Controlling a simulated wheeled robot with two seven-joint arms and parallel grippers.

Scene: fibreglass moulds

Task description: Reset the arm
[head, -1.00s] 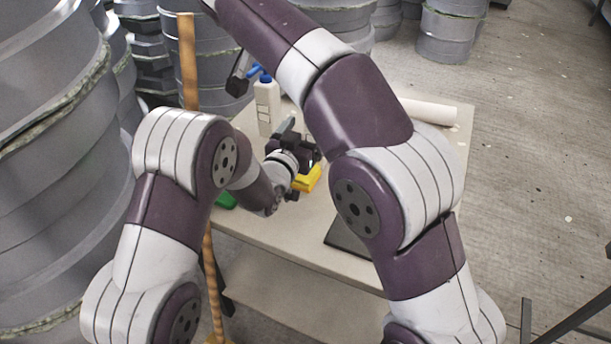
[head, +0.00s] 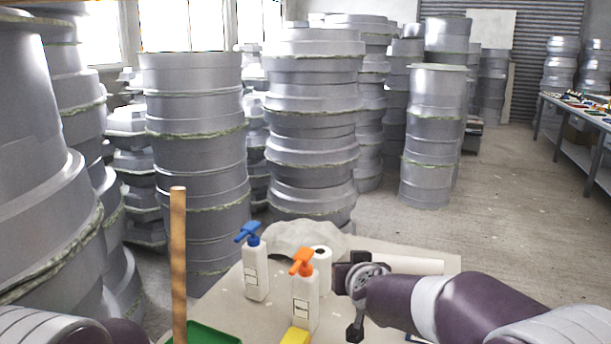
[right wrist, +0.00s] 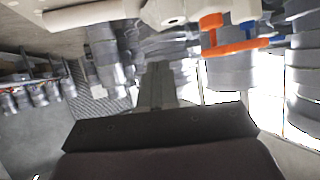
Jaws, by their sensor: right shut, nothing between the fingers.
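My right gripper (head: 343,275) is over the right part of the table (head: 222,298), its forearm coming in from the right. It is shut and empty, just right of the white bottle with the orange pump (head: 305,305). In the right wrist view its closed fingers (right wrist: 158,80) point away from the camera, with nothing between them. Of my left arm only links show at the bottom left of the head view. Its gripper is out of the picture.
A white bottle with a blue pump (head: 256,275), an upright roll (head: 321,257), a lying roll (head: 412,265), a yellow object (head: 296,337) and a green tray (head: 203,335) are on the table. A wooden pole (head: 178,260) stands left. Stacked grey moulds (head: 312,130) fill the background.

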